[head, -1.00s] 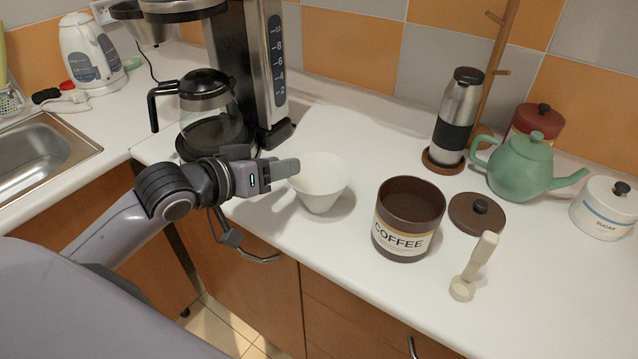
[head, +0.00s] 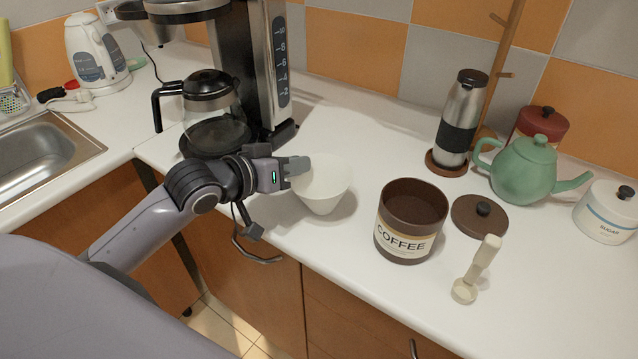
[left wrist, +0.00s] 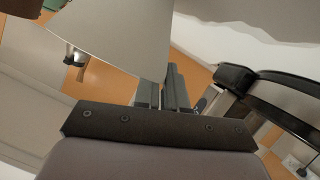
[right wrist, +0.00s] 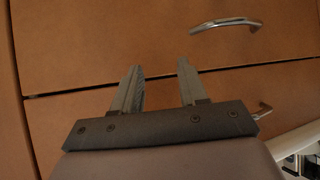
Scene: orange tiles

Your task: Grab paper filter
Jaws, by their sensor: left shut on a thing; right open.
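The white paper filter (head: 325,187) is a cone with its wide end up, at the front of the counter between the coffee maker and the coffee canister. My left gripper (head: 298,167) is shut on the filter's left rim. In the left wrist view the filter's pale wall (left wrist: 120,35) rises from between the close-set fingers (left wrist: 163,92). Whether the filter's tip touches the counter is hard to tell. My right gripper (right wrist: 160,88) is open and empty, facing the wooden drawer fronts in the right wrist view.
The coffee maker (head: 268,75) with its glass carafe (head: 212,115) stands behind my left gripper. To the right are the open coffee canister (head: 410,222), its lid (head: 480,215), a scoop (head: 476,270), a steel grinder (head: 460,120), a green teapot (head: 523,168) and a sugar jar (head: 608,212).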

